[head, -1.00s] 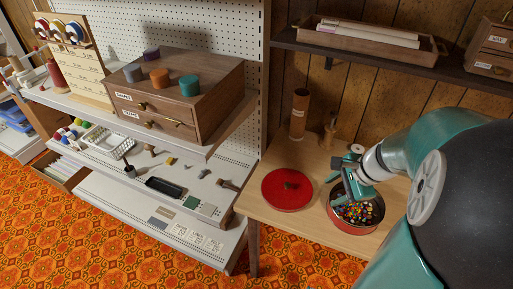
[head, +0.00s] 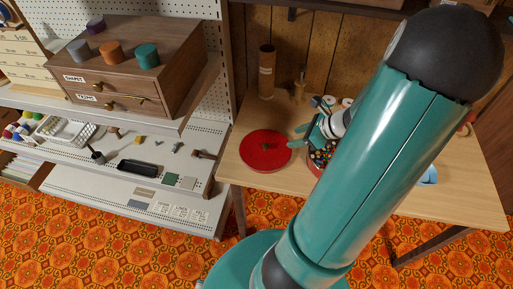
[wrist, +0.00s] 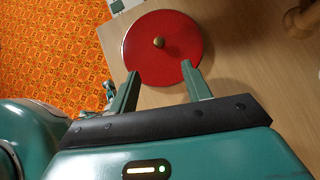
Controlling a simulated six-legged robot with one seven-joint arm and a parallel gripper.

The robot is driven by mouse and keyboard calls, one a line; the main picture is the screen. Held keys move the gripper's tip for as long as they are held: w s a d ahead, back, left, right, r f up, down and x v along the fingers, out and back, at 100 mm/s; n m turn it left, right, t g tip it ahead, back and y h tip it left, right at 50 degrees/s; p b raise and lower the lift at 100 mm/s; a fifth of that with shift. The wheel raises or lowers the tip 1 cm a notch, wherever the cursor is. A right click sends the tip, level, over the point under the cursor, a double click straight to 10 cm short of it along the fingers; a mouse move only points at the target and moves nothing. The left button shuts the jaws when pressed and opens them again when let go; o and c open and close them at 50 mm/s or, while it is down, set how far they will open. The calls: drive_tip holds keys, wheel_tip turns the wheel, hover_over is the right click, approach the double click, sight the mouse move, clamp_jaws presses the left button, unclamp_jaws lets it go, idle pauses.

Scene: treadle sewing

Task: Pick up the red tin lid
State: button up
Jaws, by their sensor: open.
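The red tin lid (head: 265,150) is a flat round disc lying on the wooden table, with a small knob at its centre. It also shows in the wrist view (wrist: 161,62), just ahead of the fingertips, with its brass-coloured knob beyond them. My gripper (wrist: 162,73) is open and empty, its two green fingers apart, with their tips over or near the lid's near edge. In the head view my gripper (head: 305,138) is just right of the lid. The round red tin (head: 312,168) of colourful beads or buttons is partly hidden by my arm.
The wooden table (head: 470,195) holds a brown cylinder (head: 266,72) and a small wooden piece (head: 299,88) behind the lid. A white shelf unit (head: 150,205) with a drawer box (head: 140,75) and small items stands at the left. Patterned orange carpet covers the floor.

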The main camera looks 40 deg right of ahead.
approach(266, 145)
drive_tip(key=x, duration=0.2)
drive_tip(key=shift+w+f, duration=0.2)
drive_tip(key=shift+f, duration=0.25)
drive_tip(key=shift+x, duration=2.9)
drive_tip(key=shift+w+r, duration=0.1)
drive_tip(key=shift+c, duration=0.2)
drive_tip(key=shift+a, duration=0.1)
clamp_jaws()
